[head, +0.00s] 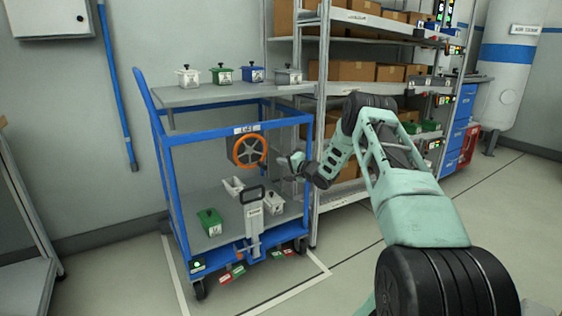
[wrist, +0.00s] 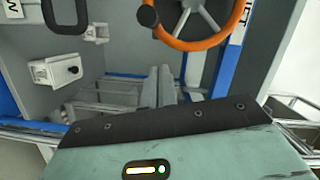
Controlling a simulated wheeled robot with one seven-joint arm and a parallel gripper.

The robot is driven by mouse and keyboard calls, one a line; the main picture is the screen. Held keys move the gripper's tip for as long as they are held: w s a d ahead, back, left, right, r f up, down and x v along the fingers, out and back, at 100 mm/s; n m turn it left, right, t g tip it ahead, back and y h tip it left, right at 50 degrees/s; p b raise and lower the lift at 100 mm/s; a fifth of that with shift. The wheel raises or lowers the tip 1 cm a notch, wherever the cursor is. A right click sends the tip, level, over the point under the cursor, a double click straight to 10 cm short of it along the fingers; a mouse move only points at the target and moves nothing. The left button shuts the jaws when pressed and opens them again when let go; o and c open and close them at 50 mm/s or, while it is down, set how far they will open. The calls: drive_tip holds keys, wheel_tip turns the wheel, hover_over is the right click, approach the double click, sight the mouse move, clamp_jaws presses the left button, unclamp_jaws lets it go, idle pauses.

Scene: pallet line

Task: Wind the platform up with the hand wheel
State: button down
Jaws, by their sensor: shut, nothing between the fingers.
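The orange-rimmed hand wheel (head: 265,151) with grey spokes is mounted upright on the front of the blue cart (head: 222,138). In the wrist view the wheel (wrist: 222,36) is at the top, with a dark round knob (wrist: 147,16) at its left edge. My gripper (head: 284,161) is just right of the wheel in the head view, apart from it. In the wrist view its grey fingers (wrist: 158,86) are together and empty, below the wheel. The cart's grey top platform (head: 190,97) carries several small lidded boxes.
The cart's lower deck (head: 232,225) holds a green box (head: 209,222) and white boxes (head: 274,203). A grey post with a black handle (head: 253,215) stands at the cart's front. A loaded shelf rack (head: 325,110) stands close on the right. The floor in front is clear.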

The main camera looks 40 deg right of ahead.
drive_tip(key=s+p, duration=0.1)
drive_tip(key=s, duration=0.7)
drive_tip(key=shift+d+r, duration=0.15)
drive_tip(key=shift+r, duration=0.15)
